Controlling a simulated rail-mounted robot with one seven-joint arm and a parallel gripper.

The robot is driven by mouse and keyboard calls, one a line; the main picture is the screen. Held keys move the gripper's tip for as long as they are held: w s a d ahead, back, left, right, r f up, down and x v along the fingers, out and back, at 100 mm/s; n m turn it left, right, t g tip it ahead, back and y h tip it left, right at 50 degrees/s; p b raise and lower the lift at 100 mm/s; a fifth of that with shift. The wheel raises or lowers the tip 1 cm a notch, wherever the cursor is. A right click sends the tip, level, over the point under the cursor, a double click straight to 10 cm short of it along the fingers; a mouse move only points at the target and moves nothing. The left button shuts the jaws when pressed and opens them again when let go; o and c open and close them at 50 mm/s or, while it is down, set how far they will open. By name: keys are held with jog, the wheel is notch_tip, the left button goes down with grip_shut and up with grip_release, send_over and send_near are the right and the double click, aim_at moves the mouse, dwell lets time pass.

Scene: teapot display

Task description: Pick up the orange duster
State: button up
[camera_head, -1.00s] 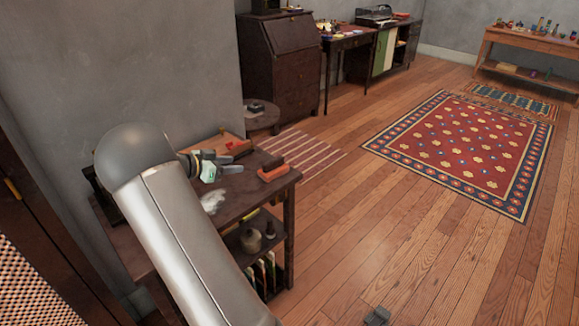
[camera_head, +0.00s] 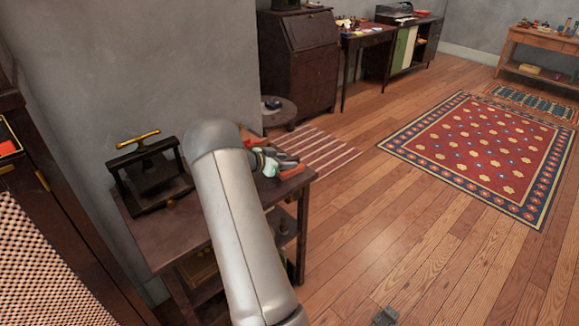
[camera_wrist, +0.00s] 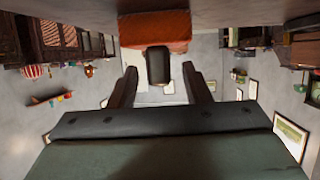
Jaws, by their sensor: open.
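The orange duster (camera_head: 293,173) lies at the right end of the dark side table (camera_head: 180,235), partly hidden behind my gripper (camera_head: 284,162). In the wrist view the orange duster (camera_wrist: 155,30) is at the top centre, just beyond the fingertips. My gripper (camera_wrist: 159,75) is open, with one finger on each side. A dark rounded block (camera_wrist: 158,65) sits between the fingers in front of the orange part; it looks like the duster's handle, with gaps on both sides.
A dark press with a brass handle (camera_head: 145,175) stands on the table's left part. A small red item (camera_head: 250,143) lies behind my wrist. A round stool (camera_head: 279,111) stands behind the table. The floor to the right is open, with a patterned rug (camera_head: 485,150).

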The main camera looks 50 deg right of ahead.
jog(key=shift+x, duration=0.8)
grip_shut()
jog(key=shift+r, duration=0.15)
jog(key=shift+r, duration=0.3)
notch_tip(320, 180, up, 2)
jog(key=shift+r, duration=0.1)
jog(key=s+a+r+b, duration=0.2)
jog(key=s+a+r, duration=0.3)
jog(key=a+r, duration=0.5)
jog(key=a, duration=0.3)
jog(key=shift+s+b, duration=0.2)
jog(key=shift+b, duration=0.1)
